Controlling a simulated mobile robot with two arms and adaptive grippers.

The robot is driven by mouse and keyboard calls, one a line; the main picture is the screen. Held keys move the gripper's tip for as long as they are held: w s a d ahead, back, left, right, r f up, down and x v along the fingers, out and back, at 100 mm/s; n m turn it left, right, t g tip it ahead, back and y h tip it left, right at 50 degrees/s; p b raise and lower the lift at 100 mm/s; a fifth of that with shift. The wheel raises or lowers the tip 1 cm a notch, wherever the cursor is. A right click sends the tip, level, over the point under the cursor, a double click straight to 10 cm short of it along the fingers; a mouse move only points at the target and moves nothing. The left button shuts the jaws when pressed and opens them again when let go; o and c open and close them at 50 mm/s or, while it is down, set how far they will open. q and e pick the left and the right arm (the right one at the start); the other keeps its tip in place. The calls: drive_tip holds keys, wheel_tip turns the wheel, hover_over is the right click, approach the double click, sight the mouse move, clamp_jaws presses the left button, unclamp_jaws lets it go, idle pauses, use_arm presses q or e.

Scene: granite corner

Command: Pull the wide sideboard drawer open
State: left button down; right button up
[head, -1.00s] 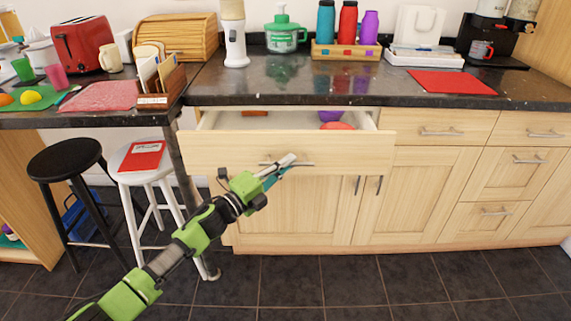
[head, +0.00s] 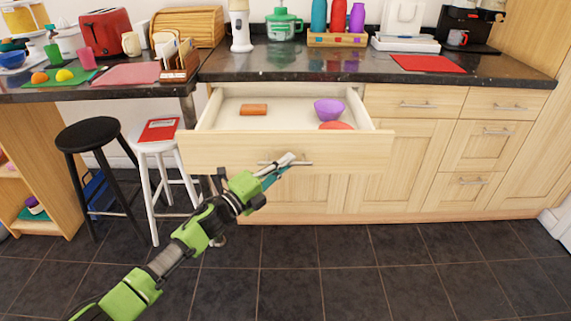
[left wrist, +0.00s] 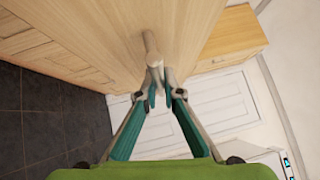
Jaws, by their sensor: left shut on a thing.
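The wide sideboard drawer (head: 330,153) stands well out from the cabinet under the dark counter. Inside it lie an orange-brown block (head: 254,110), a purple bowl (head: 328,108) and a red round thing (head: 336,126), partly hidden by the drawer front. My left gripper (head: 284,166) is at the metal bar handle (head: 302,163) on the drawer front and is shut on it. In the left wrist view the handle (left wrist: 150,42) runs from the wood down between the fingertips (left wrist: 160,92). My right gripper is not in view.
A black stool (head: 88,134) and a white stool with a red book (head: 160,130) stand left of the drawer. The dark counter (head: 330,66) above holds bottles, appliances and a red mat (head: 434,63). The tiled floor (head: 400,270) in front is clear.

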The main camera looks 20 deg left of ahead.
use_arm(q)
drive_tip(key=shift+w+a, duration=0.1)
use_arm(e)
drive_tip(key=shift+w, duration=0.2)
use_arm(q)
drive_tip(key=c, duration=2.2)
unclamp_jaws()
drive_tip(key=shift+o, duration=0.2)
drive_tip(key=v, duration=1.2)
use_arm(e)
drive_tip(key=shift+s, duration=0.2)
